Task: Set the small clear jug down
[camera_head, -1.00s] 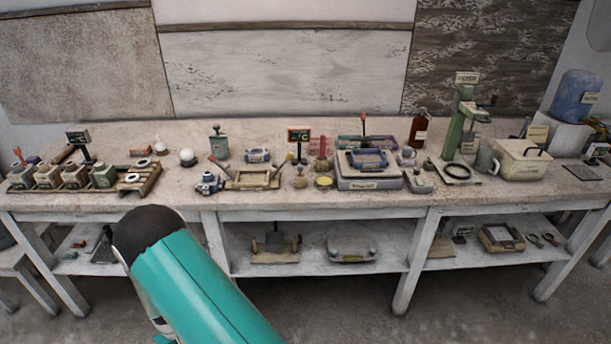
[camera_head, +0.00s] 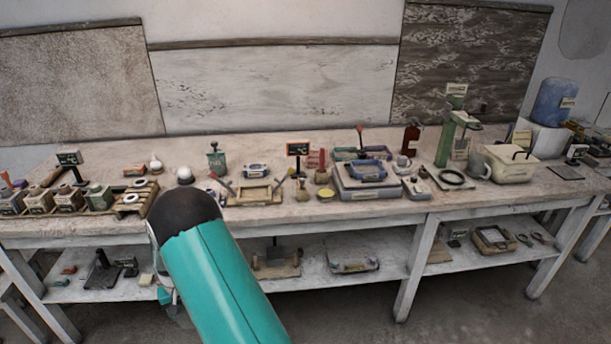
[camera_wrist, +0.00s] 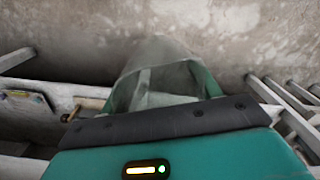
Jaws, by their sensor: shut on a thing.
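The small clear jug (camera_wrist: 158,56) shows in the wrist view as a see-through, greyish vessel. It is between the teal fingers of my gripper (camera_wrist: 162,84), which is shut on it. A rough grey surface lies behind the jug, and the jug's base and what lies below it cannot be made out. In the head view my teal arm hides most of the gripper. Only a small teal tip and a faint clear shape show left of the arm, in front of the lower shelf.
The bench's front strip is mostly bare. The lower shelf (camera_head: 205,282) holds trays and tools, with gaps between them.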

